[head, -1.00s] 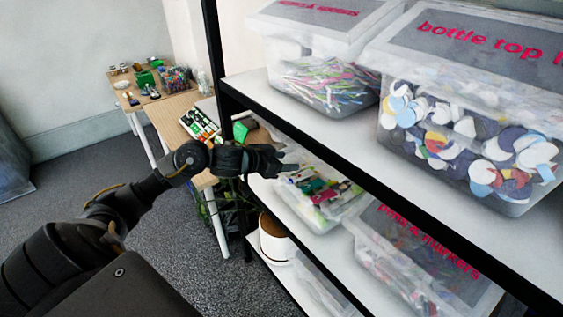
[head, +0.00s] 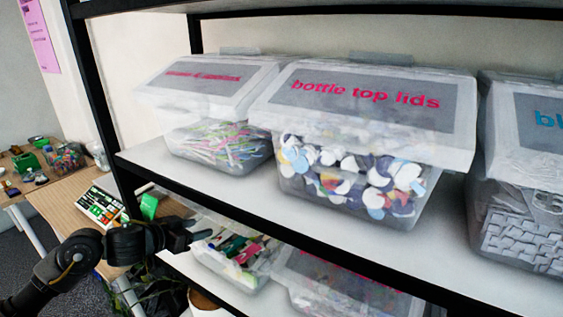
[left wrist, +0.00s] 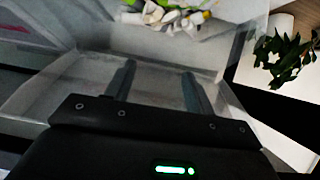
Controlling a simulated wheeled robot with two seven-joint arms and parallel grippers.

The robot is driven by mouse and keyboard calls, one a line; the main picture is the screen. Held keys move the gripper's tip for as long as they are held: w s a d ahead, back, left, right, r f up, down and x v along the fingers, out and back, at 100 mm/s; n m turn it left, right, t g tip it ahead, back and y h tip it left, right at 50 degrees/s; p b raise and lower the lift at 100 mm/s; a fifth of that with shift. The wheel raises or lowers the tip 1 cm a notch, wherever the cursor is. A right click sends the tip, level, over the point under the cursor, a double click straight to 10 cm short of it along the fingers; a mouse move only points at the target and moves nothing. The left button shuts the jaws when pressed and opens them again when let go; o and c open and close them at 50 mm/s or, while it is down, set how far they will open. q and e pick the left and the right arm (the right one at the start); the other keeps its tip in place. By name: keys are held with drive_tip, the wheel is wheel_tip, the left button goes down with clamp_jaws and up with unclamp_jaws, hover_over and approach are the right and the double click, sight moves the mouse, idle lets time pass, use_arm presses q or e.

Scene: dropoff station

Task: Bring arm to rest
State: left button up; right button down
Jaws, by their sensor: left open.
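My left arm comes in from the lower left in the head view. Its gripper (head: 200,230) is beside a clear box (head: 240,285) on the lower shelf, which holds colourful items. In the left wrist view the two fingers (left wrist: 157,85) are apart with nothing between them. They point toward the translucent wall of a box (left wrist: 60,85), with pale items behind it. I cannot tell whether they touch it. My right gripper is not in view.
The black-framed shelf (head: 170,180) holds the bottle top lids box (head: 365,95), a box of straws (head: 215,145) and a box at right (head: 520,215). Wooden tables (head: 65,200) stand at the left. A plant (left wrist: 285,55) shows in the left wrist view.

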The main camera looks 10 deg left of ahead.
use_arm(q)
drive_tip(key=s+d+f+y, duration=0.1)
drive_tip(key=s+d+f, duration=0.4)
drive_tip(key=f, duration=0.3)
drive_tip(key=s+d+f+n+g+y, duration=0.1)
drive_tip(key=s+d+f+g, duration=0.3)
drive_tip(key=s, duration=0.5)
drive_tip(key=s+d+f+g+y, duration=0.1)
drive_tip(key=s+f+g, duration=0.1)
drive_tip(key=s+f, duration=0.55)
drive_tip(key=s+d+f+n+g+y, duration=0.1)
drive_tip(key=s+d+f+g, duration=0.2)
drive_tip(key=s, duration=0.8)
wheel_tip(320, 180, down, 27)
drive_tip(key=s, duration=0.2)
drive_tip(key=s+a+f+g, duration=0.2)
drive_tip(key=s+a+f, duration=0.1)
drive_tip(key=s+f, duration=1)
drive_tip(key=s, duration=0.2)
drive_tip(key=shift+s+a+f, duration=0.2)
drive_tip(key=shift+s+f, duration=0.2)
